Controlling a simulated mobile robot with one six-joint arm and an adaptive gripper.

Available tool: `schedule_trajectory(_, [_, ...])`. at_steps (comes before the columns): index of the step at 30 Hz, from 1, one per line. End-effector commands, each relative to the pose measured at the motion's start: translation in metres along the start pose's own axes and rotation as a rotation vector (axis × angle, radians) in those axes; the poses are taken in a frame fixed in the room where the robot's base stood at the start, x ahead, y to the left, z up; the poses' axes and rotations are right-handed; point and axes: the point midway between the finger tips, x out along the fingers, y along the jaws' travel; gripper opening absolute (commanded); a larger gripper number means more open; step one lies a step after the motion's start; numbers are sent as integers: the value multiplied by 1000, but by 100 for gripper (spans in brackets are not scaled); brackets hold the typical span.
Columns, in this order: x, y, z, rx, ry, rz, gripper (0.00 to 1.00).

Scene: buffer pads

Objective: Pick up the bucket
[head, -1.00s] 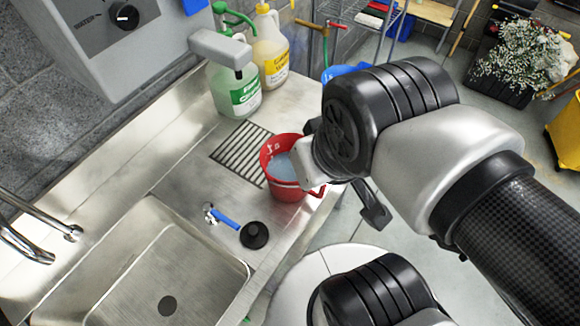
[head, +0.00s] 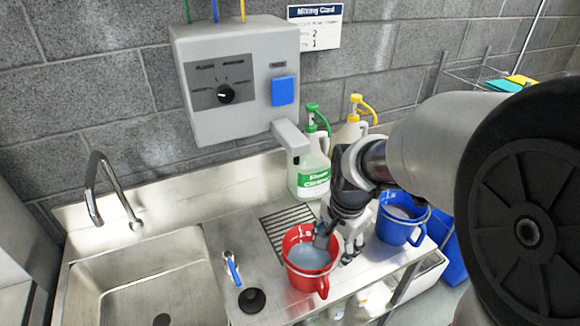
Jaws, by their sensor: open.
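A red bucket (head: 297,276) holding pale bluish liquid stands upright on the steel counter, just right of the sink. A blue bucket (head: 396,232), also with pale contents, stands farther right, partly behind my arm. My gripper (head: 337,245) points down at the red bucket's right rim. It is open, with one finger over the bucket's inside and the other outside the wall. Whether either finger touches the wall cannot be told.
A drain grate (head: 287,222) lies behind the red bucket. A green-labelled jug (head: 312,176) and a yellow-topped jug (head: 350,132) stand by the wall. A dispenser box (head: 222,60) with a spout hangs above. A blue-handled valve (head: 233,270) and black stopper (head: 251,300) are left.

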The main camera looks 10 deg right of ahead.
Motion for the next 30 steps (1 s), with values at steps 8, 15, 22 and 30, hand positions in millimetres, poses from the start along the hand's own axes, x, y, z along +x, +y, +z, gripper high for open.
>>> schedule_trajectory(8, [66, 2, 1, -2, -3, 4, 55])
schedule_trajectory(15, [97, 2, 1, -2, -1, 2, 55])
schedule_trajectory(22, [109, 4, 0, -2, -1, 2, 55])
schedule_trajectory(30, [149, 10, -2, -3, -2, 2, 55])
